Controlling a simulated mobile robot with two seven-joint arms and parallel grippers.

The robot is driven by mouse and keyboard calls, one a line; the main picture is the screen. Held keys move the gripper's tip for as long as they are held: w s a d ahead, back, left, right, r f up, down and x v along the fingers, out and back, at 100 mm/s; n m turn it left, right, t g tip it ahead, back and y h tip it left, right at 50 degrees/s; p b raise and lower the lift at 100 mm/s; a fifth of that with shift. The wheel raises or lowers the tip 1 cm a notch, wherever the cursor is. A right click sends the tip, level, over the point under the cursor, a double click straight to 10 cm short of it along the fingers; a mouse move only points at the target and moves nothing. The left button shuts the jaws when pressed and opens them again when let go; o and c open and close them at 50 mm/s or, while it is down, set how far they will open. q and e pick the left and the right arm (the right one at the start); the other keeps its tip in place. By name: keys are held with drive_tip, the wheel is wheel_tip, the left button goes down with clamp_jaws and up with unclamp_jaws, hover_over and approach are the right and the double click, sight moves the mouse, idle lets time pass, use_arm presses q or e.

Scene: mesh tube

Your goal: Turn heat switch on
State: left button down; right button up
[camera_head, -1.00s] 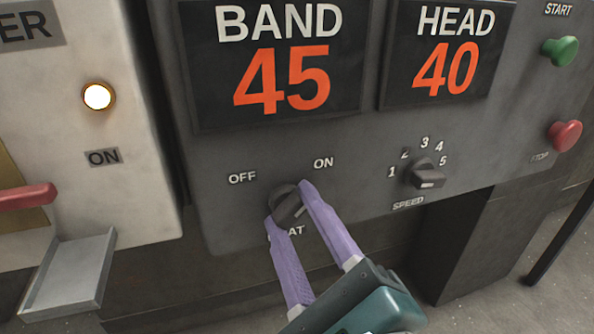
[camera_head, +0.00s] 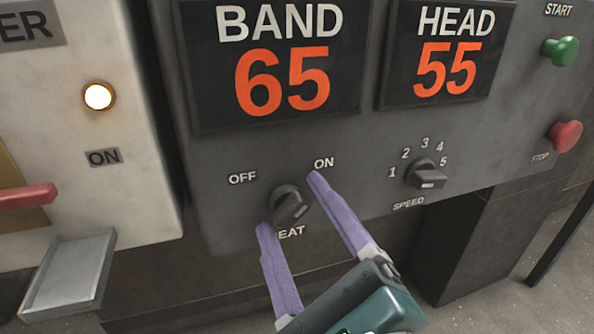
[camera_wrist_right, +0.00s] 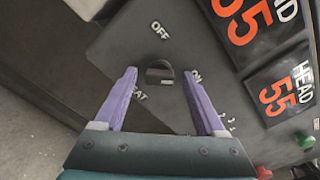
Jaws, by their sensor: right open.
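The heat switch (camera_head: 289,205) is a dark round knob on the grey panel, below and between the OFF and ON labels. Its pointer mark faces up and right, toward the ON side. My right gripper (camera_head: 288,200) is open, its two purple fingers spread either side of the knob and apart from it. In the right wrist view the knob (camera_wrist_right: 159,73) sits beyond and between the open fingertips (camera_wrist_right: 162,76), with nothing held. The left finger partly covers the HEAT label. My left gripper is not in view.
The BAND display (camera_head: 279,75) reads 65 and the HEAD display (camera_head: 446,65) reads 55. To the right are the speed knob (camera_head: 427,175), green start button (camera_head: 560,50) and red stop button (camera_head: 565,135). A red lever (camera_head: 25,196) and lit lamp (camera_head: 98,96) are at left.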

drive_tip(key=p+v, duration=0.1)
drive_tip(key=v, duration=0.9)
